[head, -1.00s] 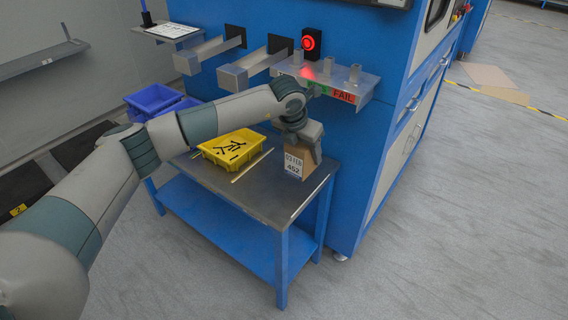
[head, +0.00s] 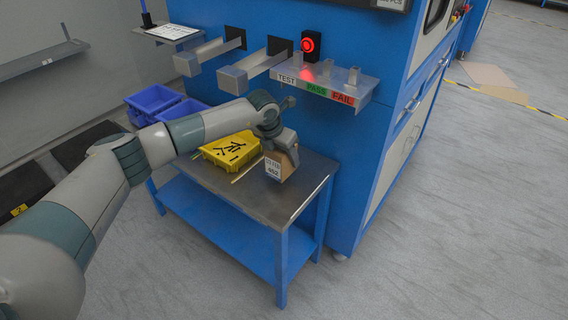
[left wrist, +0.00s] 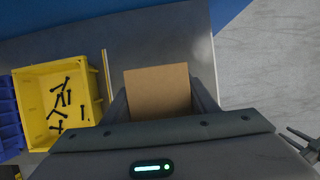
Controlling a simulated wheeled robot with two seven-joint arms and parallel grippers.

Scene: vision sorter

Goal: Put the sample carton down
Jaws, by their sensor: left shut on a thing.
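The sample carton (head: 273,167) is a small brown box with a white label marked 452 on its front. It stands over the right part of the grey-topped table (head: 252,198), slightly tilted in the head view. My left gripper (head: 283,150) is shut on it from above. In the left wrist view the carton's plain brown top (left wrist: 158,92) sits between the two fingers. I cannot tell whether its underside touches the table. A dark forked part at the right edge of the left wrist view may be my right gripper (left wrist: 303,141); its state is unclear.
A yellow bin (head: 232,150) of black bolts stands left of the carton, a thin yellowish strip between them. Blue bins (head: 153,101) are beyond. A shelf marked TEST, PASS, FAIL (head: 318,89) juts from the blue machine behind. The table's front right is clear.

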